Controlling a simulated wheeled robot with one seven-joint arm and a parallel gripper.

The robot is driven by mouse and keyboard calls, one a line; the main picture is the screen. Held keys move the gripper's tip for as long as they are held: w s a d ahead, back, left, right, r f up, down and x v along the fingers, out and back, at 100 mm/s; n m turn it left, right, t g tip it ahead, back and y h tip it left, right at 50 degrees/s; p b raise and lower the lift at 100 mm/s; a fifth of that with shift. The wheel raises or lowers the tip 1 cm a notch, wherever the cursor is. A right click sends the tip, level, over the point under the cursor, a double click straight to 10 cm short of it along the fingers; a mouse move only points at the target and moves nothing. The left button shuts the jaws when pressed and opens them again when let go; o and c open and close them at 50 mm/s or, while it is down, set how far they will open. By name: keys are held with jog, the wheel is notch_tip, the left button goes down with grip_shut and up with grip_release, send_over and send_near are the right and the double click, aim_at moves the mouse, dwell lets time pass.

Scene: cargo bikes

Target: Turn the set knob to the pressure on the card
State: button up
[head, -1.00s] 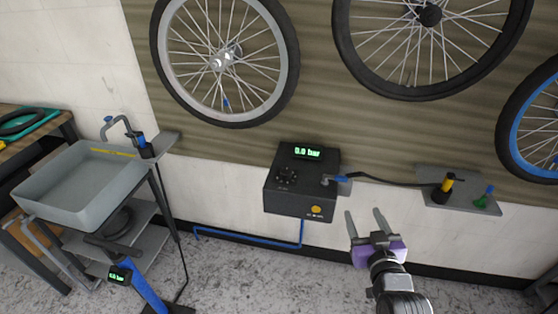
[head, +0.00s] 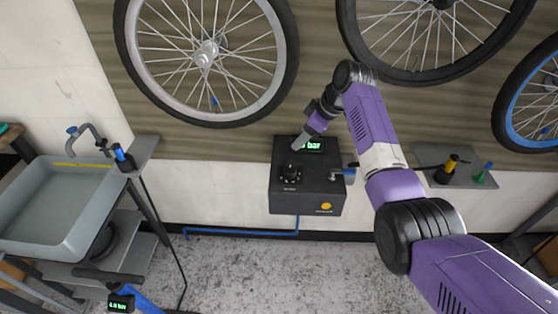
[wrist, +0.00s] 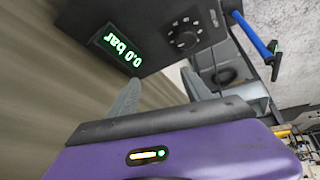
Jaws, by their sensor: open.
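The black pressure box (head: 307,205) is fixed on the wall, with a round black set knob (head: 289,175) on its sloped front. Its green display (head: 315,145) is partly covered by my gripper in the head view. In the wrist view the display (wrist: 122,46) reads 0.0 bar, and the knob (wrist: 186,40) with its ring of marks lies right of it. My gripper (head: 299,143) is at the box's upper edge, above the knob and apart from it. In the wrist view its two fingers (wrist: 163,88) are spread with nothing between them. I cannot make out a card.
A blue-handled lever (head: 350,171) and a yellow button (head: 325,207) are on the box. Wheels (head: 205,55) hang above. A small shelf (head: 455,178) with yellow and green tools is at right, a grey basin (head: 55,205) at left. A blue pump (head: 130,300) stands low left.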

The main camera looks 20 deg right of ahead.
aim_at(290, 169)
jog(key=shift+s+a+f+n+g+y, duration=0.1)
jog(key=shift+s+a+f+n+g, duration=0.45)
jog(key=shift+f, duration=1.05)
jog(key=shift+s+a+f+n+g+y, duration=0.1)
jog(key=shift+s+a+f+n+g, duration=0.25)
jog(key=shift+a+f, duration=0.9)
jog(key=shift+s+a+f+n+g+y, duration=0.1)
jog(key=shift+s+a+f+n+g, duration=0.3)
jog(key=shift+f, duration=1.6)
jog(key=shift+s+d, duration=0.1)
jog(key=shift+d, duration=0.05)
jog(key=shift+c, duration=0.3)
grip_shut()
jog(key=shift+m, duration=0.3)
